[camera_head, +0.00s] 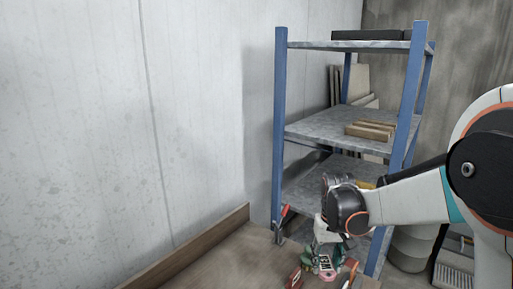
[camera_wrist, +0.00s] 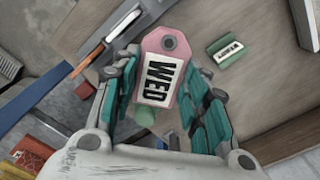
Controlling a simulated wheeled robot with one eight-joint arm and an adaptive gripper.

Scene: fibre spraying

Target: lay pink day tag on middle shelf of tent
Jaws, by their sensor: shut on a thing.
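The pink day tag (camera_wrist: 163,68), with a white label reading WED and a hole at one end, sits between the teal fingers of my gripper (camera_wrist: 165,100) in the wrist view. The gripper is shut on it. In the head view my gripper (camera_head: 326,254) points down over the wooden table, with the pink tag (camera_head: 327,274) small at its tips. I cannot make out a tent in either view. A blue-posted rack (camera_head: 346,122) with grey shelves stands behind the table; whether it is the tent's shelving I cannot tell.
A green tag (camera_wrist: 227,52) lies on the table (camera_head: 215,262), beside the held tag in the wrist view. A red-handled tool (camera_head: 284,214) is near the table's back edge. Wooden blocks (camera_head: 369,130) lie on a rack shelf. The table's left part is clear.

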